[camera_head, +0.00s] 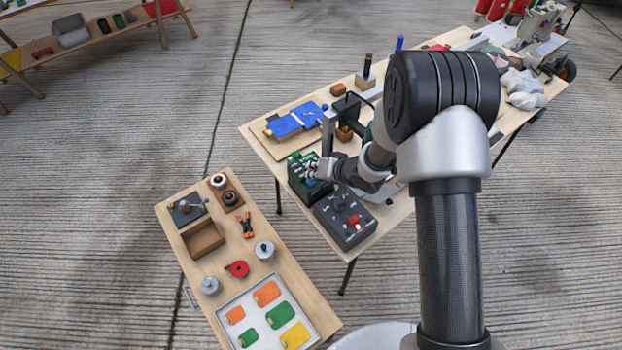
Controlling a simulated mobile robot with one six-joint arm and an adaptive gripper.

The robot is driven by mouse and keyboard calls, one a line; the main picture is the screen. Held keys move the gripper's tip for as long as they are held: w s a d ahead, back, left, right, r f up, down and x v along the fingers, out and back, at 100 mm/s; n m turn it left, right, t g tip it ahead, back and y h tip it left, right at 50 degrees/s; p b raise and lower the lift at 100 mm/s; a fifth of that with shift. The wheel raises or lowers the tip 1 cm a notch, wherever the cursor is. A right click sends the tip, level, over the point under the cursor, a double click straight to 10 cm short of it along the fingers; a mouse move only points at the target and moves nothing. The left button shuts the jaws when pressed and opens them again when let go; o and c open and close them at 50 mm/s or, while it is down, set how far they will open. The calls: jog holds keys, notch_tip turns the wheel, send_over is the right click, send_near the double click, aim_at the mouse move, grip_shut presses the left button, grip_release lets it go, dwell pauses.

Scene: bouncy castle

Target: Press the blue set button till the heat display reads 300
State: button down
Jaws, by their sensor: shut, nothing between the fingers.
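The gripper covers part of that face.
A blue cloth piece (293,124) lies on a board behind. A low bench (262,212) with a tray, spools and colored patches stands front left.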

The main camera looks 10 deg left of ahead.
jog(key=shift+f+b, duration=0.4)
jog(key=shift+f, duration=0.35)
dwell(0.4)
dwell(0.4)
jog(key=shift+r+p, duration=1.25)
jog(key=shift+p, duration=0.05)
notch_tip(320, 180, up, 5)
jog(key=p, duration=0.5)
dwell(0.4)
